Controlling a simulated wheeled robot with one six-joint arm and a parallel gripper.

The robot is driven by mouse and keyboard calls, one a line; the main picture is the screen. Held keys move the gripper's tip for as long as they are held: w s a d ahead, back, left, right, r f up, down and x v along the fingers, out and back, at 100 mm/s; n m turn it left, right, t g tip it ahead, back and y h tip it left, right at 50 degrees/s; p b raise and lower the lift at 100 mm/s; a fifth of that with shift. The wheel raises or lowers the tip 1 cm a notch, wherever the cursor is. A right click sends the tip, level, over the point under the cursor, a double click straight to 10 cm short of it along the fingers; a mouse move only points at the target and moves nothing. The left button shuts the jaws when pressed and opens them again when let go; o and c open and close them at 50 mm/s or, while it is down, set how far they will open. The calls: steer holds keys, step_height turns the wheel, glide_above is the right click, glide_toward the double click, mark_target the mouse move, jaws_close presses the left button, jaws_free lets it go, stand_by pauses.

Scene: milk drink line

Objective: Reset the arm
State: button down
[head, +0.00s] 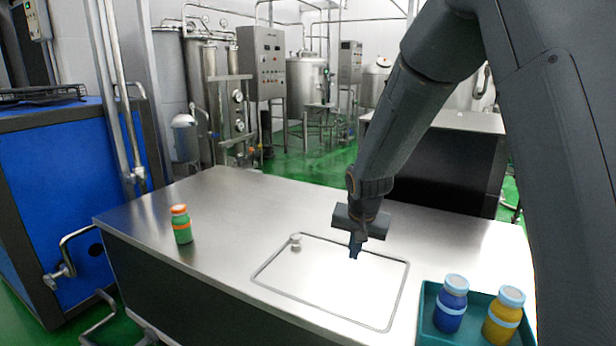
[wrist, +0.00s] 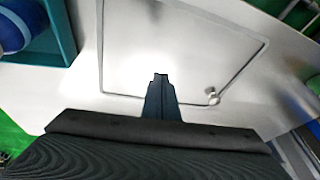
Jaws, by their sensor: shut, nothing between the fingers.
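My gripper (head: 356,250) hangs from my arm above the steel table (head: 220,225), over the back part of the rectangular outline on its top. It points down and its fingers are together with nothing between them. In the wrist view my gripper (wrist: 160,80) also shows shut and empty, with bare shiny metal beyond the tips. My arm comes in from the right in the head view.
A green bottle with an orange cap (head: 181,225) stands at the table's left. A teal tray (head: 430,325) at the front right holds a blue bottle (head: 450,306) and a yellow bottle (head: 502,318). A small metal knob (head: 296,241) sits at the outline's corner.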

steer(key=s+d+n+g, duration=0.1)
steer(key=s+d+g, duration=0.1)
steer(key=s, duration=1.2)
steer(key=s+d+r+n+g, duration=0.1)
steer(key=s+d, duration=0.4)
steer(key=s, duration=0.9)
steer(key=shift+s+r+n+g, duration=0.3)
steer(key=shift+n+g, duration=0.3)
steer(key=shift+n, duration=0.2)
steer(key=shift+d, duration=0.1)
